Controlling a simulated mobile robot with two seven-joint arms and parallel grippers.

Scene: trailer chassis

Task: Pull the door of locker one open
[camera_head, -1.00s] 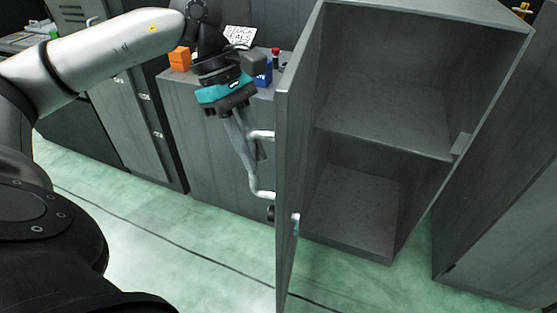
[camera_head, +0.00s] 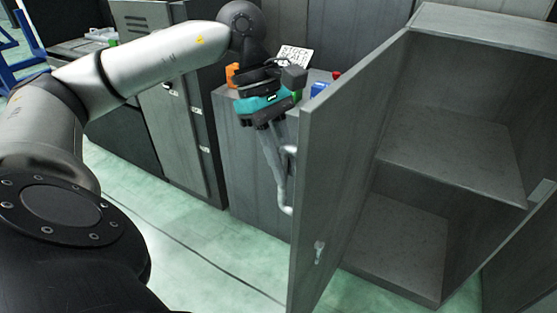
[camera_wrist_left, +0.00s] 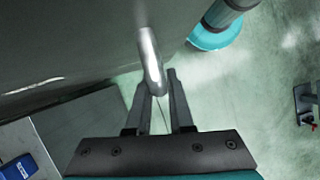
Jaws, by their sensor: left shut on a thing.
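The locker (camera_head: 455,110) is grey, with an empty upper and lower compartment. Its door (camera_head: 345,150) stands wide open, swung out toward me, and the inside is visible. A pale metal bar handle (camera_head: 287,195) is on the door's outer face. My left gripper (camera_head: 277,165) is at the handle on the left side of the door. In the left wrist view, the fingers of my left gripper (camera_wrist_left: 160,95) are shut on the handle (camera_wrist_left: 149,55). My right gripper is out of view.
A grey cabinet (camera_head: 250,160) behind the left arm carries an orange block (camera_head: 232,73), a blue item (camera_head: 319,89) and a sign (camera_head: 295,54). Another grey cabinet (camera_head: 175,100) stands further left. The green floor (camera_head: 200,265) is clear in front.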

